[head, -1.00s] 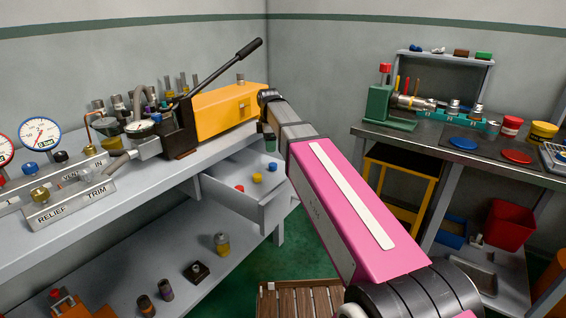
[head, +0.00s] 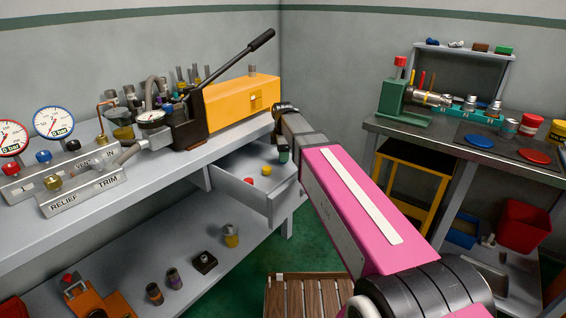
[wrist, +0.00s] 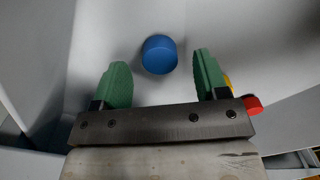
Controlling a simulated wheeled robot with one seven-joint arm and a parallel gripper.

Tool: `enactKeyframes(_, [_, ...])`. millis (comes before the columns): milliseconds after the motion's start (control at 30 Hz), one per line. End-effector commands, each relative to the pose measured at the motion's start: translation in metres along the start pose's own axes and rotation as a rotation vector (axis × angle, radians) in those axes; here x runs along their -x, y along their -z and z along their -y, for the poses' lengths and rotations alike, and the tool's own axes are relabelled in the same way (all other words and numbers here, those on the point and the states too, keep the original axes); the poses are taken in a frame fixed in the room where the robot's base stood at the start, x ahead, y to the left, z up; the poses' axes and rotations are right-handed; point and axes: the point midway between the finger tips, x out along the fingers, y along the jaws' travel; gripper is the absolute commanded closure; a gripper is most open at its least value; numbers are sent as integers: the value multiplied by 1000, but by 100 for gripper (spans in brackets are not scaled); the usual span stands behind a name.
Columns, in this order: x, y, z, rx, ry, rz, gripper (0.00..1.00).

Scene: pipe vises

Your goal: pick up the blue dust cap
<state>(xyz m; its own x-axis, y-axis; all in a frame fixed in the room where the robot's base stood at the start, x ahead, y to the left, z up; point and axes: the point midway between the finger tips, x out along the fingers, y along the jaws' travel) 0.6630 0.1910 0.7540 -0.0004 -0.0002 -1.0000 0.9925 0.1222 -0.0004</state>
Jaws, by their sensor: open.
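The blue dust cap (wrist: 159,55) lies on the drawer floor. In the wrist view it sits just beyond the gap between my fingertips, apart from both. My gripper (wrist: 157,80) is open and empty, with green finger pads on either side. In the head view my gripper (head: 284,154) is over the right end of the open drawer (head: 247,200), and the blue cap is hidden there behind it. A red cap (head: 249,181) and a yellow cap (head: 266,170) lie to its left. In the wrist view the red cap (wrist: 253,103) is right of my right finger, which mostly hides the yellow cap (wrist: 228,82).
The drawer walls stand close around my gripper, below the bench top (head: 150,170). The yellow pump body (head: 240,102) and its long lever (head: 240,58) stand on the bench. A wooden crate (head: 300,292) is on the floor below.

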Motion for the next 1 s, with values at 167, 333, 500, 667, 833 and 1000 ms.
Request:
enactKeyframes(167, [-23, -1, 0, 0, 1, 0, 33])
enactKeyframes(333, [-27, -1, 0, 0, -1, 0, 33])
enactKeyframes(500, [-27, -1, 0, 0, -1, 0, 49])
enactKeyframes(667, [-27, -1, 0, 0, 0, 0, 86])
enactKeyframes(833, [-27, -1, 0, 0, 0, 0, 86])
enactKeyframes(1000, [-26, -1, 0, 0, -1, 0, 86])
